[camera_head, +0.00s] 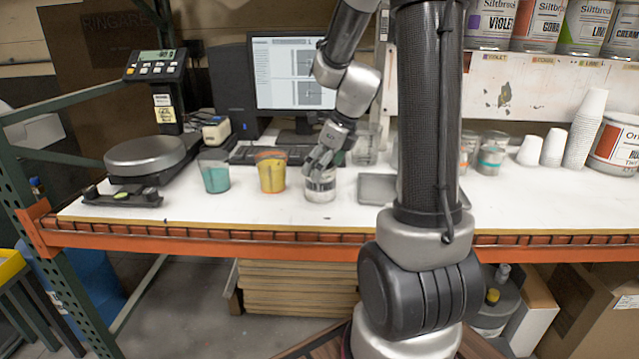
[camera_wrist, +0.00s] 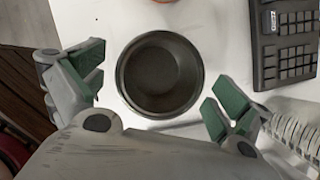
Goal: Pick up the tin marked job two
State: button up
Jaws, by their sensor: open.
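A small silvery tin (camera_head: 320,188) stands on the white bench top, right of a cup with yellow contents (camera_head: 271,172) and a cup with teal contents (camera_head: 214,174). I cannot read a job marking on any of them. My gripper (camera_head: 319,163) is just above the silvery tin, pointing down at it. In the wrist view, a dark round open tin (camera_wrist: 160,74) appears between the green-padded fingers of my gripper (camera_wrist: 155,92). The fingers are spread wide, with gaps on both sides, and the tin appears empty. The tin's side is partly hidden by the fingers.
A scale (camera_head: 146,155) stands at the left. A keyboard (camera_head: 268,155) and monitor (camera_head: 290,75) are behind. A grey tray (camera_head: 377,189) lies close right of the tin. Clear cups (camera_head: 491,158) and white cup stacks (camera_head: 580,130) stand farther right. The bench's front edge is close.

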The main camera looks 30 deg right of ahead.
jog(key=x, duration=0.4)
jog(key=shift+w+a+f, duration=0.15)
jog(key=shift+w+f, duration=0.05)
jog(key=shift+f, duration=0.05)
jog(key=shift+c, duration=0.4)
jog(key=c, duration=0.8)
